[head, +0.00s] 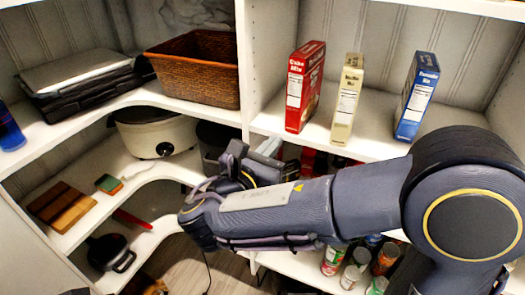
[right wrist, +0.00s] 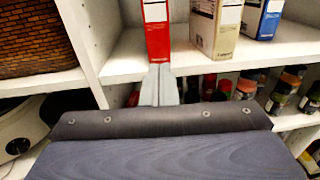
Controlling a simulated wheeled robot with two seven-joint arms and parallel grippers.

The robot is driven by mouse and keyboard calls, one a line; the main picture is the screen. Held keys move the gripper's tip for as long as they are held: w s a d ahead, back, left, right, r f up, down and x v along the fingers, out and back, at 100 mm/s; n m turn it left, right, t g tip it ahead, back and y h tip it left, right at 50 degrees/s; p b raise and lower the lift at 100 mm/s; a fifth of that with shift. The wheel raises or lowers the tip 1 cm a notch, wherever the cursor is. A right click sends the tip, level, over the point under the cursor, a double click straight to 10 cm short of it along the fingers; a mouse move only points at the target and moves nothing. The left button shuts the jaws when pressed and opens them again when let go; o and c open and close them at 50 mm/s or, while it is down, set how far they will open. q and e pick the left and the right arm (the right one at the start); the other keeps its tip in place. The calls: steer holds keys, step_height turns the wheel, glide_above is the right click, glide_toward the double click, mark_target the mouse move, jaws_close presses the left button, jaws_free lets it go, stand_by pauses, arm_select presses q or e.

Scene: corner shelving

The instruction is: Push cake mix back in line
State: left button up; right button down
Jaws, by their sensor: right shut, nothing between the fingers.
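The cake mix (head: 305,87) is a red box standing upright at the left of a row of boxes on the right-hand shelf, near its front edge. It also shows in the right wrist view (right wrist: 156,30), with its top cut off. My right gripper (head: 270,146) is shut and empty, in front of the shelf edge and below and left of the box in the head view. My left gripper is not in view.
A cream box (head: 348,98) and a blue box (head: 416,95) stand to the right of the cake mix. A white upright panel (head: 247,60) is to its left, with a wicker basket (head: 195,68) beyond. Cans (head: 352,275) are on the shelf below.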

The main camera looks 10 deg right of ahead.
mark_target(293, 121)
steer(key=p+x, duration=0.1)
steer(key=x, duration=0.6)
steer(key=shift+w+d, duration=0.1)
steer(key=shift+d, duration=0.1)
steer(key=shift+w+d, duration=0.1)
steer(key=x, duration=0.7)
steer(key=shift+w+d+p, duration=0.25)
steer(key=shift+p, duration=0.05)
steer(key=shift+s+a, duration=0.1)
steer(key=shift+a, duration=0.05)
